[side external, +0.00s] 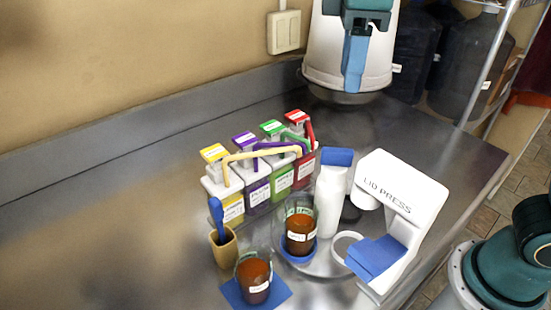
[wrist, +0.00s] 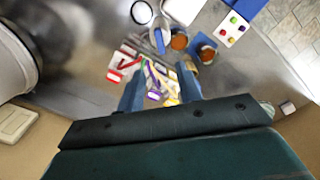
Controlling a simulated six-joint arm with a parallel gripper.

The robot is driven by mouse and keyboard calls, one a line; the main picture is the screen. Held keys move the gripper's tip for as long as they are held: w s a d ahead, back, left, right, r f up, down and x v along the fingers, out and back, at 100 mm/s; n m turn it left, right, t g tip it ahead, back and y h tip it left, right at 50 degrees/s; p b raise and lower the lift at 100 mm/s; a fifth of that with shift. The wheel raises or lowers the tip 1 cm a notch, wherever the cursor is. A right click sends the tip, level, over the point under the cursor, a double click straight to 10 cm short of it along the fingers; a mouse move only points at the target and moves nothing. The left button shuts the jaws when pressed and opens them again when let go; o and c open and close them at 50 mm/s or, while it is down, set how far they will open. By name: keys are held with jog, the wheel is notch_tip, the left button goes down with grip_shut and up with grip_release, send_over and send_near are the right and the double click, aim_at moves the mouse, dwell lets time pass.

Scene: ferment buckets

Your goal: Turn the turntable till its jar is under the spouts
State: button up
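The turntable (side external: 325,264) is a shiny round disc in front of the buckets. A glass jar of orange-brown contents (side external: 300,232) stands upright on its near-left part, on a blue round base; in the wrist view this jar (wrist: 180,41) shows small. The coloured spouts (side external: 262,152) run from the buckets and converge above and behind the jar, which appears clear of their ends. My gripper (wrist: 160,98) is open and empty, high above the buckets; a blue finger (side external: 355,62) hangs in front of a large white container in the side view.
Four-colour lidded buckets (side external: 258,188) stand left of the turntable. A white bottle (side external: 330,205) and the lid press (side external: 400,205) stand near it. A second jar (side external: 253,279) sits on a blue mat, beside a tan cup (side external: 223,249). The counter's left side is clear.

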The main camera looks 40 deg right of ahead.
aim_at(338, 150)
jog(key=shift+f, duration=6.8)
grip_shut()
